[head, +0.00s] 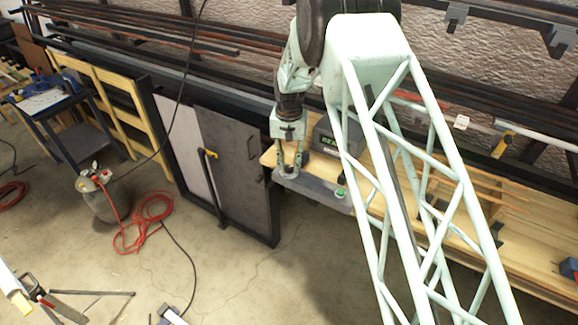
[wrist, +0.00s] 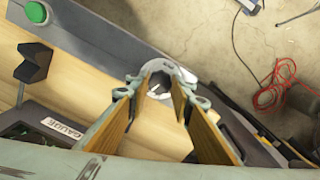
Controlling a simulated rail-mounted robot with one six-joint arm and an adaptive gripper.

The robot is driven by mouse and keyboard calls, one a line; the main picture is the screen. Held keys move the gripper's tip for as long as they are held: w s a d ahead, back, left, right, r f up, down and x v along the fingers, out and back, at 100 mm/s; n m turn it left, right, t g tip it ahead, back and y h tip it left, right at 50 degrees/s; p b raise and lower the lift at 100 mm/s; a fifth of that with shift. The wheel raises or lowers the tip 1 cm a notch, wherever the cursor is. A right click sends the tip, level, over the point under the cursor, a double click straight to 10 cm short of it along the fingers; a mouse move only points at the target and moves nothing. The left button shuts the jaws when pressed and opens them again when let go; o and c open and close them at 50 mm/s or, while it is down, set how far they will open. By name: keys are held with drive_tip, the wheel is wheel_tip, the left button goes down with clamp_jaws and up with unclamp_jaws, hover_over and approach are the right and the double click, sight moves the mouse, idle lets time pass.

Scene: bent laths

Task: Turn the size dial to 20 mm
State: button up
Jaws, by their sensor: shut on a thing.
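The size dial (wrist: 157,83) is a dark round knob with a white mark, set in a grey ring at the end of a grey plate. My gripper (wrist: 162,91) reaches down over it in the wrist view, with one finger on each side, shut on the knob. In the head view my gripper (head: 289,170) stands over the left end of the grey plate (head: 318,192), and the dial is hidden there. The dial's scale and the size it points to cannot be read.
A green button (head: 340,193) sits on the plate's other end. A dark gauge box (head: 325,141) with green display text stands close behind my gripper. A wooden bench (head: 530,262) with thin laths extends right. A dark panel (head: 235,165) stands to the left.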

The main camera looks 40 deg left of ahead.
sight(290, 168)
drive_tip(key=o, duration=0.9)
drive_tip(key=shift+r, duration=0.1)
drive_tip(key=shift+r, duration=5.9)
drive_tip(key=shift+w+d, duration=0.1)
